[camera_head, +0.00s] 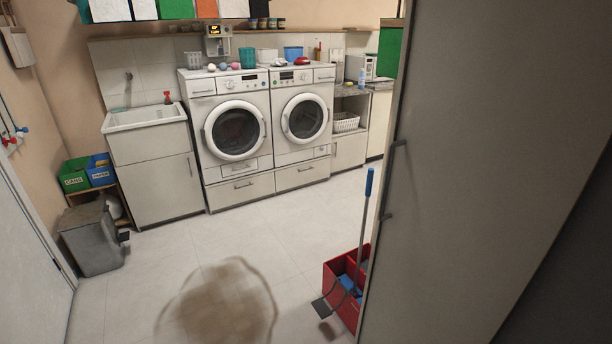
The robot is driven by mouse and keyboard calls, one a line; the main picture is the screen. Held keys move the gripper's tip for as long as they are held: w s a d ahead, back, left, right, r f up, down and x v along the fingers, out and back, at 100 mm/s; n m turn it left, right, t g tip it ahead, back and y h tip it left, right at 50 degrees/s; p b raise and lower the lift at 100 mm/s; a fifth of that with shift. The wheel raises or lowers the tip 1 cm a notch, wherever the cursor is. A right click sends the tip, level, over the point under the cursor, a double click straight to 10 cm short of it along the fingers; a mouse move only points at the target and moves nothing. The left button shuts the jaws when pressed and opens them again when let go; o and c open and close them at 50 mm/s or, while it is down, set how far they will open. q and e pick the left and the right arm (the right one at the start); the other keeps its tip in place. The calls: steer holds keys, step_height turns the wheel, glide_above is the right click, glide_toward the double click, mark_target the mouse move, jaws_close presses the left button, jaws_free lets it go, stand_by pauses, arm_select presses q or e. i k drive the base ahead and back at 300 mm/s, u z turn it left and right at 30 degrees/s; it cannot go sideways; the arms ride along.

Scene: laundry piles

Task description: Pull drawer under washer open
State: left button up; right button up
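Two white front-loading machines stand side by side against the far wall, a left one (228,125) and a right one (302,112). Which of them is the washer I cannot tell. Under the right machine is a similar drawer (303,176), also shut. Neither of my grippers shows in the head view.
A brown stain or puddle (222,303) lies on the floor in front. A red mop bucket (343,295) stands beside a large grey door or cabinet panel (470,170) at the right. A metal bin (91,240) is at the left. Tiled floor (255,228) before the drawers is clear.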

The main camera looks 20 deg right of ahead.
mark_target(288, 178)
steer(key=z, duration=0.15)
steer(key=i, duration=4.8)
steer(key=z, duration=2.55)
steer(key=i, duration=3.65)
steer(key=u, duration=0.1)
